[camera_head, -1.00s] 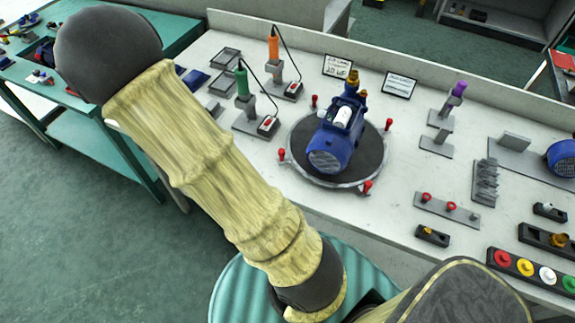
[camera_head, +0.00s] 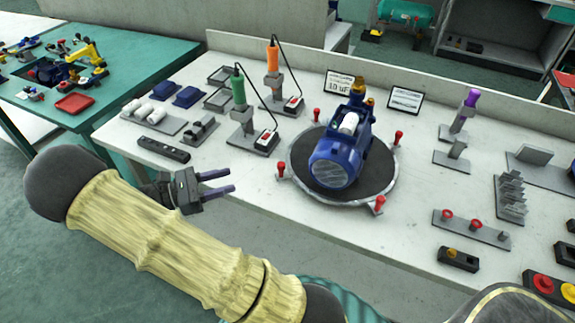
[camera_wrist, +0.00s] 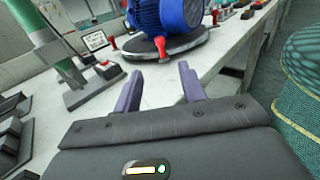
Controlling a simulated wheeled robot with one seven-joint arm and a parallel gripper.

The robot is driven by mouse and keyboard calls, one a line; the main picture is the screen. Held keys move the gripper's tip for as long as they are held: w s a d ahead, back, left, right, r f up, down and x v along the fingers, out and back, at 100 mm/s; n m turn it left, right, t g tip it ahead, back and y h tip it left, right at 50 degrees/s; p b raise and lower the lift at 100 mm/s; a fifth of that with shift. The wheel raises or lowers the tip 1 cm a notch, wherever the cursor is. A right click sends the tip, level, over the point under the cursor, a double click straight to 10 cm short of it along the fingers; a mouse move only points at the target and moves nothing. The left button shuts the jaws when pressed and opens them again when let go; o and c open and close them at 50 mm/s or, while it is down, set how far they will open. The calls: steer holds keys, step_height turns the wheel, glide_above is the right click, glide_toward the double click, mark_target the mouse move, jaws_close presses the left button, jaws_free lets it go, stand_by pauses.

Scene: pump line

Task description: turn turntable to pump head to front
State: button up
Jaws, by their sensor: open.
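The turntable (camera_head: 375,187) is a round dark plate with a grey rim and several red knobs around it, on the white bench. A blue pump (camera_head: 337,163) with brass fittings stands on it; its round ribbed end faces the bench's front edge. In the wrist view the turntable rim (camera_wrist: 180,45) and the pump's lower part (camera_wrist: 165,14) show ahead of the fingers. A red knob (camera_wrist: 160,46) stands beyond the fingertips. My gripper (camera_head: 228,181) is open and empty, left of the turntable near the front edge, apart from it. It also shows in the wrist view (camera_wrist: 158,80).
A green screwdriver on a stand (camera_head: 241,110) and an orange one (camera_head: 273,70) stand left of the turntable. Grey fixtures (camera_head: 155,118) lie on the bench's left. A plate with red rings (camera_head: 470,228) lies to the right. Bare bench separates my gripper from the turntable.

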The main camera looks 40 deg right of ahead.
mark_target(288, 174)
steer(key=b+x, duration=0.1)
steer(key=x, duration=1.6)
steer(key=shift+s+d+b, duration=0.1)
steer(key=shift+d+b, duration=0.05)
steer(key=shift+b, duration=0.2)
jaws_close()
